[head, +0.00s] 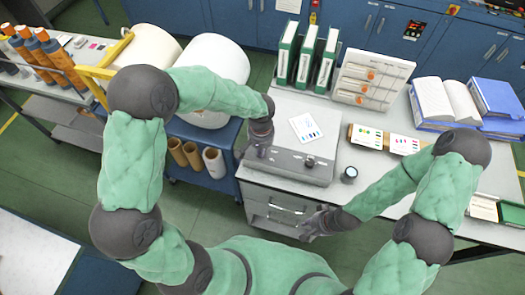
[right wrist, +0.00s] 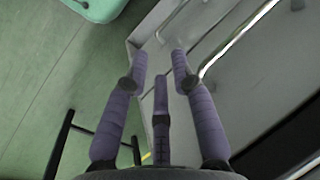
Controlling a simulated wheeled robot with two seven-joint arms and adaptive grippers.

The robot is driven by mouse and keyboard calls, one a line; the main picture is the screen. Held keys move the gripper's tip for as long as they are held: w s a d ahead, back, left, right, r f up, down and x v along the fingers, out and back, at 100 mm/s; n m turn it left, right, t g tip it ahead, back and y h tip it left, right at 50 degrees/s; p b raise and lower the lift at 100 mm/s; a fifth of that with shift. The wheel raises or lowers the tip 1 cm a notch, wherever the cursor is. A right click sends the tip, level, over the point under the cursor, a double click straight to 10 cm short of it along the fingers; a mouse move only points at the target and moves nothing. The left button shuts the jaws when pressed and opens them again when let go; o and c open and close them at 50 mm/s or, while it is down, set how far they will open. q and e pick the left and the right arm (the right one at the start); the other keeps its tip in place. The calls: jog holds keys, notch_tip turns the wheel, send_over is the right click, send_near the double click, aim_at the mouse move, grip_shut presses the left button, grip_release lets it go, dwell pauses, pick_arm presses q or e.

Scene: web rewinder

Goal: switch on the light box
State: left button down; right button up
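The light box (head: 285,110) is a flat grey-white unit on the desk, with a color-marked sheet (head: 307,127) lying on its top. A darker control strip (head: 290,166) with small knobs and labels runs along its front. My left gripper (head: 256,152) is over the left end of this strip, pointing down; whether it touches is unclear, and its fingers are too small to read. My right gripper (head: 308,230) is low in front of the desk drawers. In the right wrist view its fingers (right wrist: 160,62) are spread and empty, near a drawer handle (right wrist: 212,62).
A dark round jar (head: 349,174) stands right of the light box. Green-white binders (head: 306,57) and a drawer rack (head: 372,78) stand behind. Color cards (head: 385,140) and an open book (head: 445,101) lie to the right. A blue cart with large white rolls (head: 216,62) stands left.

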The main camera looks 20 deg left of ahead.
pick_arm(q)
jog(key=shift+f, duration=0.2)
jog(key=shift+r, duration=0.4)
jog(key=shift+r+p, duration=2.25)
jog(key=shift+r, duration=0.9)
jog(key=shift+f, duration=0.15)
